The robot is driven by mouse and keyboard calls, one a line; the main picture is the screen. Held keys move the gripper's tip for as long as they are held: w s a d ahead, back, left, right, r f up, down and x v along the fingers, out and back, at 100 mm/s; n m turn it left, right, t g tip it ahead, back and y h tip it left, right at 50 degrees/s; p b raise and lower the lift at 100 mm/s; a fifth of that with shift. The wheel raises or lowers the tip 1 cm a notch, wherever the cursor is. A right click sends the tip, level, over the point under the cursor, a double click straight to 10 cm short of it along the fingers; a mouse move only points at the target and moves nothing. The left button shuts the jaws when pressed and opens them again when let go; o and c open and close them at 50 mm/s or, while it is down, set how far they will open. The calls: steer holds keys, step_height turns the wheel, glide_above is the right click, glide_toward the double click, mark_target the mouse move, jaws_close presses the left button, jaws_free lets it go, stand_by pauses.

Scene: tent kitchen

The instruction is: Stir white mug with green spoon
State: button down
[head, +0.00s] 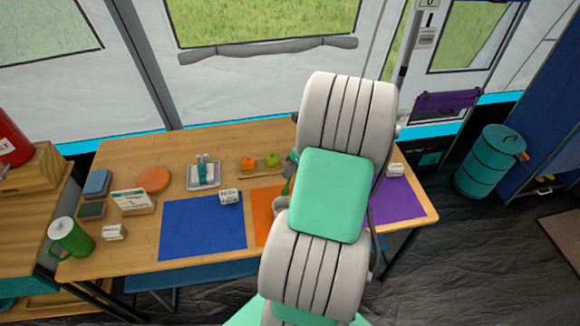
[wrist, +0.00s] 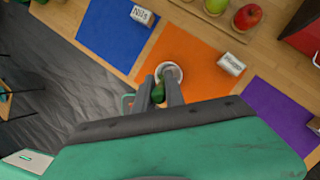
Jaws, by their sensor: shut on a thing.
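The white mug (wrist: 176,70) stands on the orange mat in the wrist view, its round rim seen from above. In the head view the mug (head: 281,203) is partly covered by my arm. My gripper (wrist: 159,86) is shut on the green spoon (wrist: 158,97), which shows between the two fingers. The spoon's far end overlaps the mug's opening; how deep it reaches is hidden. In the head view my arm covers most of my gripper.
The orange mat (wrist: 191,52) lies between a blue mat (head: 203,228) and a purple mat (head: 397,200). Name cards, an orange (head: 248,163) and a green apple (head: 272,159) are on the table nearby. A green pitcher (head: 71,238) stands at the left end.

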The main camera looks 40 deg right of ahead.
step_height(320, 180, down, 13)
steer(key=b, duration=0.8)
stand_by(0.4)
steer(key=shift+w+a, duration=0.1)
steer(key=shift+a, duration=0.05)
